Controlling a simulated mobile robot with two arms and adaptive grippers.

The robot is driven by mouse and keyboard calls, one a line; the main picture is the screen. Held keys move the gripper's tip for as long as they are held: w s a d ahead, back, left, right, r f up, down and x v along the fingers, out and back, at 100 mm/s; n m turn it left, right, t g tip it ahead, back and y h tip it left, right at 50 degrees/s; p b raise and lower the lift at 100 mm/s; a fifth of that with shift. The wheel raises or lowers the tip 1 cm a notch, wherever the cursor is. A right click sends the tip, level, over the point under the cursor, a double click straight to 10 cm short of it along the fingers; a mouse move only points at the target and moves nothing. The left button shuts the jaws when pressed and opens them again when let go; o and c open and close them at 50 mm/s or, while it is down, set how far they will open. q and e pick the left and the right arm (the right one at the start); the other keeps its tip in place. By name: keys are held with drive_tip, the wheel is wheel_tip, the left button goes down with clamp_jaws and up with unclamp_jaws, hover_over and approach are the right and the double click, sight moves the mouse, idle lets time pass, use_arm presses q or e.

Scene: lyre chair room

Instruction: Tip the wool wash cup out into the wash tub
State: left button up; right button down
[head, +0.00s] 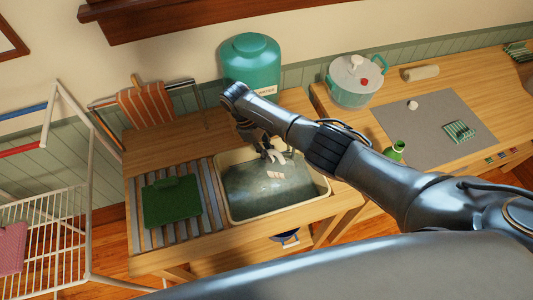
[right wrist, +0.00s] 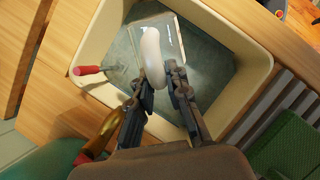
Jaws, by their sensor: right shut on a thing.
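The cream-rimmed wash tub (head: 318,189) is set in the wooden bench and holds murky grey-green water; its wall also shows in the right wrist view (right wrist: 225,35). My right gripper (head: 270,148) is over the tub's back part, fingers pointing down. It is shut on a small white thing (head: 279,147), apparently the wool wash cup. In the right wrist view my fingertips (right wrist: 160,84) close around the near end of this curved white shape (right wrist: 152,52). Its opening, contents and exact tilt cannot be made out. My left gripper is not in view.
A green water container (head: 250,62) stands behind the tub. A green block (head: 172,202) lies on slats at left. A red-handled tool (right wrist: 86,70) leans at the tub wall. A lidded pot (head: 355,82) and green bottle (head: 396,151) stand at right.

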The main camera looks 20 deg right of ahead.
sight(281, 157)
drive_tip(key=shift+s+d+r, duration=0.1)
drive_tip(key=shift+s, duration=0.05)
drive_tip(key=s+d+r+p, duration=0.1)
drive_tip(key=r+p, duration=0.1)
drive_tip(key=p, duration=0.1)
drive_tip(key=shift+s+d, duration=0.1)
drive_tip(key=shift+s, duration=0.05)
drive_tip(key=shift+s+d+r+b, duration=0.3)
drive_tip(key=shift+s+d+r, duration=0.35)
drive_tip(key=shift+s+d, duration=0.25)
drive_tip(key=shift+s+d+r, duration=0.15)
drive_tip(key=shift+s+r, duration=0.1)
drive_tip(key=shift+r, duration=0.1)
